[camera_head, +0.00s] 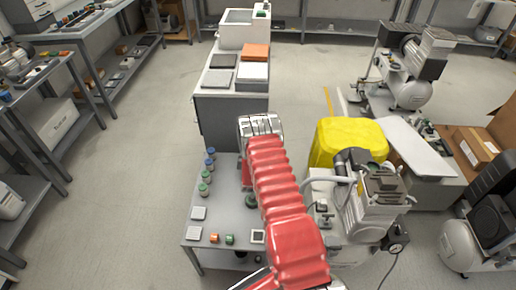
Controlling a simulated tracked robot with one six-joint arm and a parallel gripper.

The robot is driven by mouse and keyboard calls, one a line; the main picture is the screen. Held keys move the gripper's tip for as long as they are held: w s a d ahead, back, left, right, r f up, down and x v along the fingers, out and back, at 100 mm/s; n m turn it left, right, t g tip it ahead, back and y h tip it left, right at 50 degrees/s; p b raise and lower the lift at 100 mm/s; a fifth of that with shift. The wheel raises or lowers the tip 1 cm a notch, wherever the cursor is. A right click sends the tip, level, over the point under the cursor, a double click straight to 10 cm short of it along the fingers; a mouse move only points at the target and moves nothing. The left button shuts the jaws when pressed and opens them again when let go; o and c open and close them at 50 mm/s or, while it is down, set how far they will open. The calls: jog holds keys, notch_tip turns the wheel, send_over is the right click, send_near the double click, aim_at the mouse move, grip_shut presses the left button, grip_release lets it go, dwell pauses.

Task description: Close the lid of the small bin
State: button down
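A bright yellow bin-like container (346,140) stands right of my arm, behind the compressor. I cannot tell whether it is the small bin, and no hinged lid can be made out on it. My red-sleeved arm reaches from the bottom centre up over the small grey table. My gripper (260,126) is the grey metal end at the top of the arm, near the front of the white cabinet and left of the yellow container. Its fingers are not clearly visible, so its opening cannot be read.
A grey table (222,190) below my arm carries several jars, pads and small coloured parts. A white cabinet (232,108) stands beyond it. A compressor (370,205) is close on the right, with cardboard boxes (472,148) farther right. Open floor lies left of the table.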

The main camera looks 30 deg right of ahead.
jog(key=shift+w+a+f, duration=0.1)
jog(key=shift+a+f, duration=0.1)
jog(key=shift+f, duration=0.1)
jog(key=shift+f, duration=0.1)
dwell(0.4)
jog(key=shift+r, duration=0.8)
notch_tip(320, 180, up, 3)
jog(key=shift+a+f, duration=0.1)
jog(key=shift+a, duration=0.05)
jog(key=v, duration=0.9)
jog(key=shift+s+a, duration=0.2)
jog(key=shift+s, duration=0.1)
